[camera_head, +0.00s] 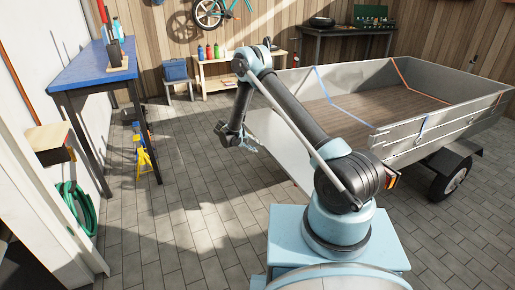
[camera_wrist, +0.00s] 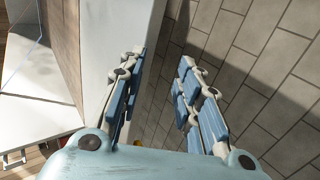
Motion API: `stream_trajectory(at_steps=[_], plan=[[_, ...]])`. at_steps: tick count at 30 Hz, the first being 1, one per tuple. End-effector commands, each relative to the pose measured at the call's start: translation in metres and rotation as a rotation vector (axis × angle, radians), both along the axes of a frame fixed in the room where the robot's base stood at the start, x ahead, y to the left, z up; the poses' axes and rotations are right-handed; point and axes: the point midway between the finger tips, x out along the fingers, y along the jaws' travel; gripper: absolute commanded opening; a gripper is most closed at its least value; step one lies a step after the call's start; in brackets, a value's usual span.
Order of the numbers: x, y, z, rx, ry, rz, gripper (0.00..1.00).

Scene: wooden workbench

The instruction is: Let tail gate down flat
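The trailer's tail gate (camera_head: 281,151) is a pale grey panel at the left end of the trailer (camera_head: 440,130), partly hidden by my arm. It looks tilted outward from the bed; its exact angle is unclear. My gripper (camera_head: 247,143) is beside the gate's outer left part. In the wrist view the gate (camera_wrist: 112,30) shows as a pale band at upper left. My gripper (camera_wrist: 162,60) is open there, its two fingers apart with nothing between them. The left finger overlaps the gate's edge in the picture; I cannot tell whether it touches. The right finger is over the paving.
A blue-topped workbench (camera_head: 92,66) stands at the left, with a yellow jack stand (camera_head: 142,152) beside it and a green hose (camera_head: 77,208) nearer. Blue straps (camera_head: 340,110) cross the trailer bed. The paved floor (camera_head: 190,200) left of the trailer is clear.

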Motion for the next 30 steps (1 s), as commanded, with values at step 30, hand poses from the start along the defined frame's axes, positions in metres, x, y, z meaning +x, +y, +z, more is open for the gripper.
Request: stream_trajectory(at_steps=[30], plan=[[-0.027, 0.044, 0.016, -0.001, -0.003, -0.005, 0.31]])
